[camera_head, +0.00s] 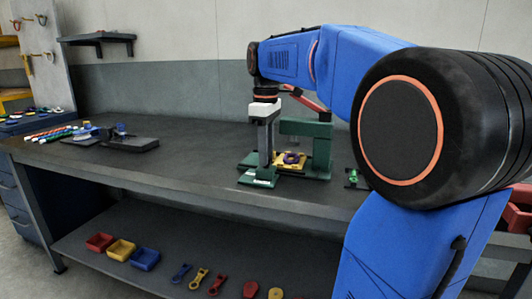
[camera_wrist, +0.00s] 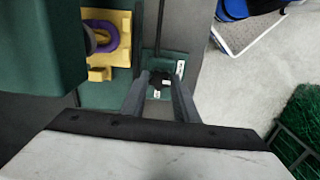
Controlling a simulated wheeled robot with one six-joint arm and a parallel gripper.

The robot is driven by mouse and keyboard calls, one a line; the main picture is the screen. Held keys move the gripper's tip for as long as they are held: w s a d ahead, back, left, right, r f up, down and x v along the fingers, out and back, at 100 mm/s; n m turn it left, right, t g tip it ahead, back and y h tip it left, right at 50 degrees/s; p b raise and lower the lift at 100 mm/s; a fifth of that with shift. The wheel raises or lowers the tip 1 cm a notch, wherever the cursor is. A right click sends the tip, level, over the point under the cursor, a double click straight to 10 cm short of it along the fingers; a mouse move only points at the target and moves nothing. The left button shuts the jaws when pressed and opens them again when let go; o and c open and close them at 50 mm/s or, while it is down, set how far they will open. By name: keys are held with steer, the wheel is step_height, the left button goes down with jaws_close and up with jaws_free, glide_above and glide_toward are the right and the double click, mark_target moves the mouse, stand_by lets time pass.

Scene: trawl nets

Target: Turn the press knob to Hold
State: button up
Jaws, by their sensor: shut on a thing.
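The green press (camera_head: 322,145) stands on the bench, with a yellow fixture (camera_head: 285,160) and a purple ring (camera_head: 291,157) in it. In the wrist view the press body (camera_wrist: 40,45) fills the upper left, with the purple ring (camera_wrist: 105,36) beside it. The dark press knob (camera_wrist: 158,80) sits on a small green plate with white labels too small to read. My gripper (camera_head: 265,165) points down at the front left of the press. In the wrist view my gripper (camera_wrist: 160,78) has its fingers around the knob, shut on it. In the head view the fingers hide the knob. Its pointer direction is unclear.
A small green item (camera_head: 352,178) lies right of the press. A dark tray (camera_head: 130,143) and coloured tools lie at the bench's left. Red, yellow and blue bins (camera_head: 145,260) stand on the lower shelf. The bench middle (camera_head: 200,150) is clear.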

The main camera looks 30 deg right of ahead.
steer(key=m, duration=0.8)
steer(key=shift+m, duration=0.3)
steer(key=m, duration=0.4)
steer(key=shift+m, duration=0.3)
steer(key=m, duration=0.4)
steer(key=shift+m, duration=0.3)
steer(key=o, duration=1.1)
steer(key=shift+c, duration=0.2)
step_height(320, 180, up, 18)
steer(key=shift+f, duration=0.25)
